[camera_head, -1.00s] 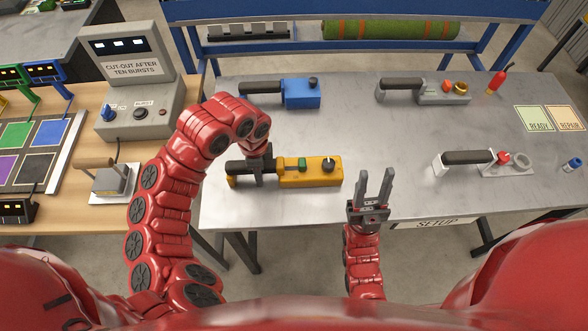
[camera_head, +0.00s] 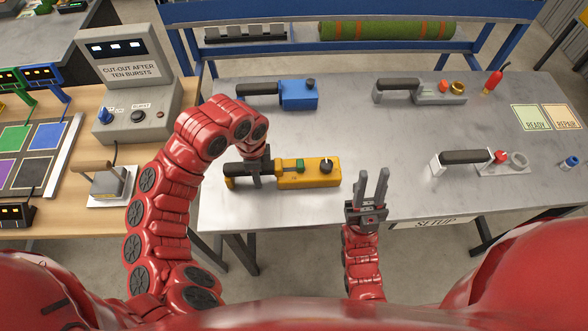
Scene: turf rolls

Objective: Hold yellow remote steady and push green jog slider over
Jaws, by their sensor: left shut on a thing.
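The yellow remote (camera_head: 315,178) lies on the grey metal table near its front left, with a dark handle at its left end. The green jog slider (camera_head: 299,165) sits on its top, left of a black knob (camera_head: 326,166). My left gripper (camera_head: 259,178) points down over the handle and is shut on it; its fingertips are partly hidden. My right gripper (camera_head: 371,185) is open and empty, its two fingers pointing away from me. It is at the table's front edge, to the right of the remote and apart from it.
A blue remote (camera_head: 299,95) lies behind the yellow one. A grey remote (camera_head: 438,95) and a white remote (camera_head: 503,167) lie to the right. READY (camera_head: 530,117) and REPAIR (camera_head: 562,116) cards are at the far right. A cut-out box (camera_head: 137,121) stands left. The mid-table is clear.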

